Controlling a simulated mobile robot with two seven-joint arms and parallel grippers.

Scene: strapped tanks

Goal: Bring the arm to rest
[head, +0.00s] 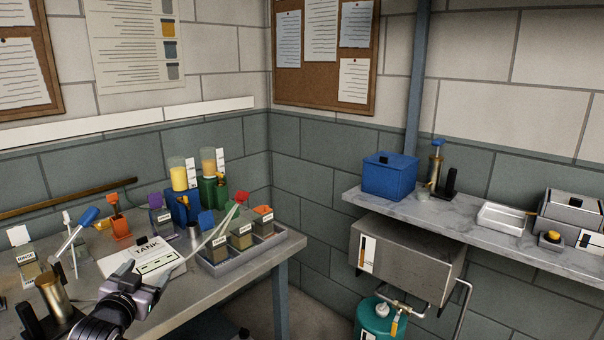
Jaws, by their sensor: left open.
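My left gripper (146,274) is at the lower left of the head view, over the near part of the workbench (215,302). It is open, and I see nothing between its fingers. My left arm comes in from the bottom edge. My right gripper is not in view.
A brass cylinder (54,297) with a blue-ended lever stands left of the gripper. A grey tray (216,270) with labelled blocks lies to its right. Yellow-filled containers (179,178) stand behind. A marble shelf (465,222) holds a blue box (390,178).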

